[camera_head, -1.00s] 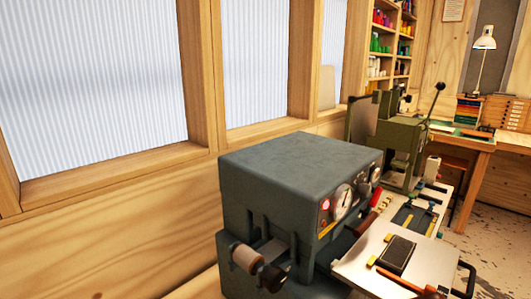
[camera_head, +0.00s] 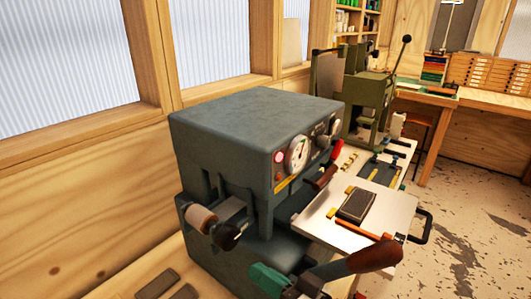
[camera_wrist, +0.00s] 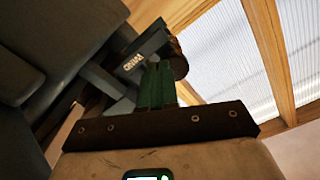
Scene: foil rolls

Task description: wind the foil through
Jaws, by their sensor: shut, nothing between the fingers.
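The foil machine (camera_head: 255,125) is a grey press with a dial on its front. A cream and brown roll (camera_head: 200,219) sits on its left side, with a black knob (camera_head: 231,237) at its near end. In the wrist view, a dark block (camera_wrist: 133,57) lettered WIND and a dark brown rounded part (camera_wrist: 178,60) stand just beyond my gripper (camera_wrist: 157,68). Its green fingers are shut together and empty. They overlap the block's lower edge in the picture; I cannot tell whether they touch. Loose foil is not distinguishable.
A metal plate (camera_head: 398,206) with a dark pad sticks out in front of the machine. A green press (camera_head: 368,90) stands behind. Windows line the left wall.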

